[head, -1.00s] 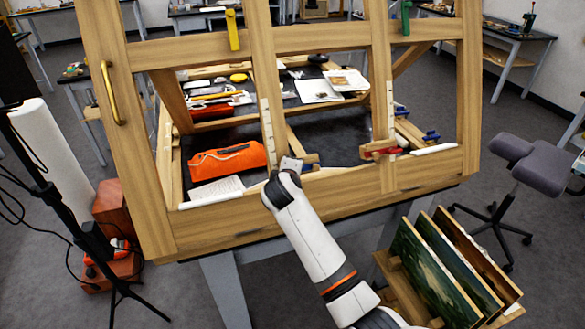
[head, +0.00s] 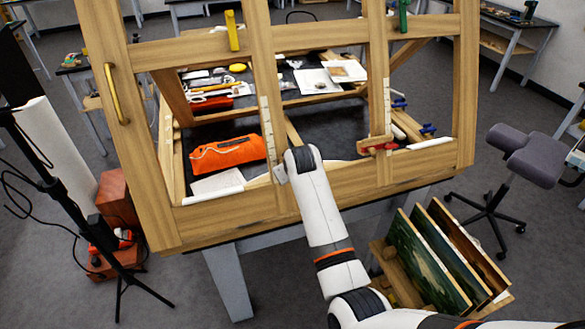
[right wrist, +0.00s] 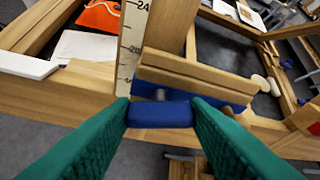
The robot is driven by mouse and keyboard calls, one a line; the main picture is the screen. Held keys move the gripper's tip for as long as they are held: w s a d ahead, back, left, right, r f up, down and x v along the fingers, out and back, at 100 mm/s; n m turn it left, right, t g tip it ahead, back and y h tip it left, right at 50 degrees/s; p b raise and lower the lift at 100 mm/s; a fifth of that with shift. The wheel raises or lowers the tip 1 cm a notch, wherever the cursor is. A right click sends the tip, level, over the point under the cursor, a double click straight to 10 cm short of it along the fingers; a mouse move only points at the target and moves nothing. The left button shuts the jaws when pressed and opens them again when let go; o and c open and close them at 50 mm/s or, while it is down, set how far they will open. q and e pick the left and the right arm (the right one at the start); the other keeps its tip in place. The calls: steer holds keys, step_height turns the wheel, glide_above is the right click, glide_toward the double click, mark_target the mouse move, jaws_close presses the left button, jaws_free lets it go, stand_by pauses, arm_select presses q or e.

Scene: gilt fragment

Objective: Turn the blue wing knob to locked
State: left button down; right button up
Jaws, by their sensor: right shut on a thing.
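The blue wing knob (right wrist: 160,116) shows in the right wrist view as a short blue bar, lying level across that picture. My right gripper (right wrist: 161,106) is shut on it, with a green ridged finger at each end of the bar. No locked mark can be read. In the head view my right arm's white wrist covers the knob at the lower bar of the wooden frame (head: 230,212). Only a grey bit of the right gripper (head: 281,173) shows there. My left gripper is in neither view.
Beside the knob stand a ruler strip (right wrist: 133,35) and a wooden block (right wrist: 195,78). The frame also carries red (head: 377,146), yellow (head: 232,30) and green (head: 404,16) parts. An orange pouch (head: 228,153) lies behind it. Paintings (head: 430,262) stand in a rack at lower right.

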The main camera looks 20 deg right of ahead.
steer(key=shift+d+m+y, duration=0.1)
steer(key=shift+m+y, duration=0.6)
steer(key=shift+m, duration=0.5)
steer(key=shift+r, duration=0.1)
steer(key=o, duration=1)
steer(key=b+v, duration=0.2)
steer(key=v, duration=1)
steer(key=shift+w+d+b, duration=0.1)
steer(key=shift+b, duration=0.3)
